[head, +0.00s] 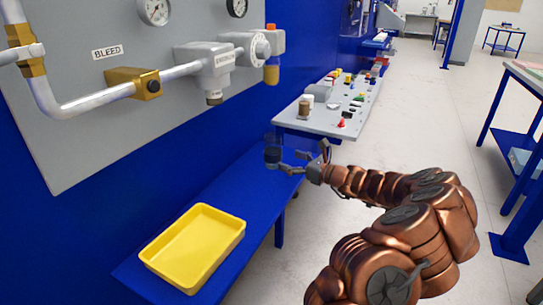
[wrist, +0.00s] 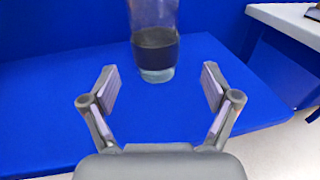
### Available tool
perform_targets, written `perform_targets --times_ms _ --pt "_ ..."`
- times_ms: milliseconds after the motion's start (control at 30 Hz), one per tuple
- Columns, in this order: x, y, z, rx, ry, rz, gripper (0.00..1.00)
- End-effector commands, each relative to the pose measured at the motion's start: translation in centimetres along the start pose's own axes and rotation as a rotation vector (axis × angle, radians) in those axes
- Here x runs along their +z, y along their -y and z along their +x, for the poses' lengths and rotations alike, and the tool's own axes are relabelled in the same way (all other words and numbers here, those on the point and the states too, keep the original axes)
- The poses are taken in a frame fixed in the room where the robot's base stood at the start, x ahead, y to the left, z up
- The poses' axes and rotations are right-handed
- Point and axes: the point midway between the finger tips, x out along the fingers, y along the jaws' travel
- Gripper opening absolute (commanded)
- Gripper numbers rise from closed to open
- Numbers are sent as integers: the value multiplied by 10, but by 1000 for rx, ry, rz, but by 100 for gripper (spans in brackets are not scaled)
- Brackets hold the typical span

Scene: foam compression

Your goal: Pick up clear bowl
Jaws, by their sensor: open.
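The clear bowl shows as a clear, cup-like vessel with a dark band around it (wrist: 155,50), upright on the blue bench in the wrist view. Its top is cut off there. In the head view it is small, at the bench's far end (head: 272,155). My gripper (wrist: 158,84) is open and empty, its fingers spread on either side of the view, with the vessel ahead and centred between them. In the head view my gripper (head: 300,160) is just right of the vessel. I cannot tell whether a finger touches it.
A yellow tray (head: 195,245) lies at the near end of the blue bench (head: 250,195). A grey table (head: 330,105) with several small items stands beyond. A grey panel (head: 80,130) with pipes and gauges is on the left wall. The bench between tray and vessel is clear.

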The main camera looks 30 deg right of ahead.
Motion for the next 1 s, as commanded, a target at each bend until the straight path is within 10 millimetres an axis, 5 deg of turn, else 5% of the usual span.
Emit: perform_targets --times_ms 500,867,1000 --pt "1 -7 55 7 -1 -2 87" --pt "2 -7 62 5 0 -2 87" --pt "2 -7 62 5 0 -2 75"
